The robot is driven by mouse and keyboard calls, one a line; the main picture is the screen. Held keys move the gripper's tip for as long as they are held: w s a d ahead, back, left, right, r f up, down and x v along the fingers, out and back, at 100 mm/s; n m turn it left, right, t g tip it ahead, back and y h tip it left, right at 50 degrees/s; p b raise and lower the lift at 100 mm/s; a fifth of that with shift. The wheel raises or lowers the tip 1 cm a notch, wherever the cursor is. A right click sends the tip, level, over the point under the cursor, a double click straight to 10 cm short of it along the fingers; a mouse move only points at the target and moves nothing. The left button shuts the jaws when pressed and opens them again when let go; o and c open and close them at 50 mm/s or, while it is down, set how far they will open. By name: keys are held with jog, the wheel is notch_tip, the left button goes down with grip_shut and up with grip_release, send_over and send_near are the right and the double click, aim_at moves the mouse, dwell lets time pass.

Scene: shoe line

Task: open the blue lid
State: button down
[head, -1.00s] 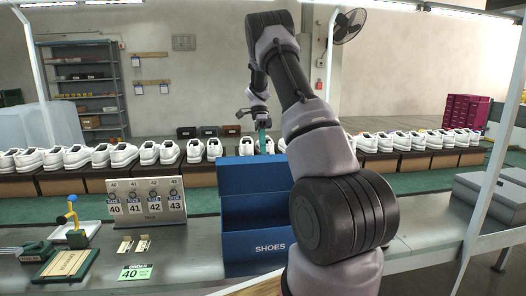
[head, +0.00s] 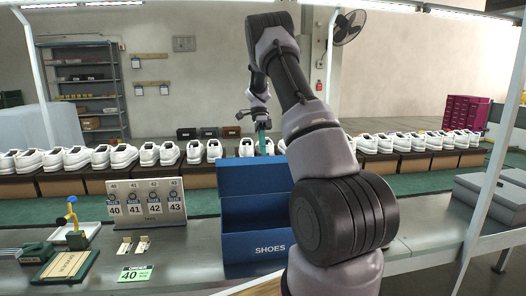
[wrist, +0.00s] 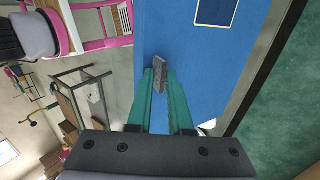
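The blue shoe box (head: 240,248), marked SHOES, stands on the counter at centre, partly hidden on its right by my arm. Its blue lid (head: 250,176) stands raised and roughly upright at the back of the box. In the wrist view the blue lid (wrist: 205,50) is a broad flat panel with a white-outlined rectangle. My gripper (head: 263,135) is at the lid's top edge. In the wrist view its teal fingers (wrist: 159,80) are close together, with a small grey tab (wrist: 178,74) between their tips. They appear shut on this tab; the contact is partly hidden.
White shoes (head: 110,156) stand in a row on brown boxes behind the counter. A size-card stand (head: 147,203), a green order card (head: 135,273) and a stamp stand (head: 74,230) are to the left. Grey boxes (head: 490,195) are at the right. The counter between box and cards has some bare room.

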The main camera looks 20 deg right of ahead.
jog(key=c, duration=1)
grip_release()
jog(key=shift+r, duration=0.1)
jog(key=v, duration=1)
jog(key=shift+w+r, duration=0.2)
jog(key=shift+r, duration=0.05)
